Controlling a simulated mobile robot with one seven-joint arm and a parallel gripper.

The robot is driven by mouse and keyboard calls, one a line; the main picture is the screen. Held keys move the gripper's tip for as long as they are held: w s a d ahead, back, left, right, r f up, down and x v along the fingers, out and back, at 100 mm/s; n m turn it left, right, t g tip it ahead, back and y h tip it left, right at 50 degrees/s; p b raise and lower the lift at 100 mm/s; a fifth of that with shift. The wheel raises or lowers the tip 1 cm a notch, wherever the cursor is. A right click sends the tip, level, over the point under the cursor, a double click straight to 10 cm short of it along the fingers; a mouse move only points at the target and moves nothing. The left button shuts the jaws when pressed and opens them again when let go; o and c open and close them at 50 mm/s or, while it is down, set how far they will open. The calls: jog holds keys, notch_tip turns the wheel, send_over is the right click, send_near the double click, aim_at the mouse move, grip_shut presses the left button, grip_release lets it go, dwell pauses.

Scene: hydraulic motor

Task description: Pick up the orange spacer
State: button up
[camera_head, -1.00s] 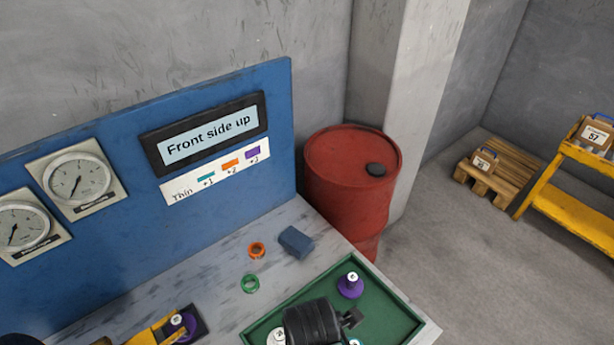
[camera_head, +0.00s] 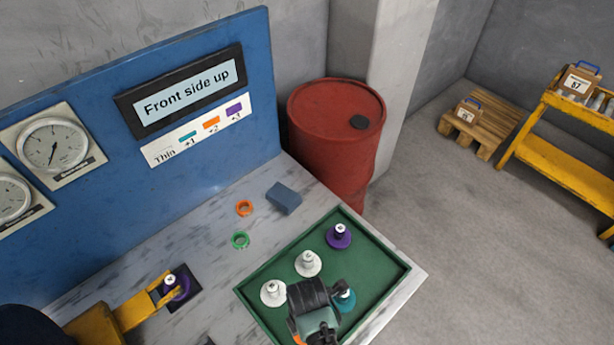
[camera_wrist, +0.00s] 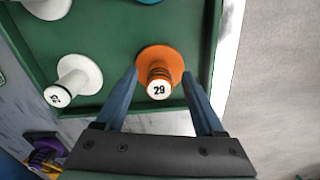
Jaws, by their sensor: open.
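An orange flanged piece (camera_wrist: 174,58), its white end marked 29, stands in the green tray (camera_head: 388,278) and shows in the wrist view. In the head view only a sliver of orange (camera_head: 297,338) shows beside my gripper, which hides the rest. A separate orange ring (camera_head: 244,208) lies on the grey bench, outside the tray. My gripper (camera_wrist: 160,74) is open, with its two blue fingers on either side of the orange piece in the wrist view. I cannot tell whether they touch it. In the head view my gripper (camera_head: 318,328) is over the tray's near part.
The tray also holds two white pieces (camera_head: 308,263) (camera_head: 273,292), a purple piece (camera_head: 339,236) and a teal piece (camera_head: 344,298). A green ring (camera_head: 240,240) and a blue block (camera_head: 284,198) lie on the bench. A yellow fixture (camera_head: 140,308) stands at left; a red barrel (camera_head: 330,140) stands behind.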

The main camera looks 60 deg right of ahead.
jog(key=shift+f, duration=0.3)
grip_shut()
jog(key=shift+r, duration=0.1)
notch_tip(320, 180, up, 10)
jog(key=shift+f+p, duration=0.1)
jog(key=shift+p, duration=0.25)
dwell(0.4)
jog(key=shift+r+p, duration=0.2)
jog(key=shift+p, duration=0.15)
jog(key=s+a+p, duration=0.4)
jog(key=s+p, duration=0.4)
jog(key=s, duration=0.8)
jog(key=shift+s+f, duration=0.15)
jog(key=shift+s, duration=0.15)
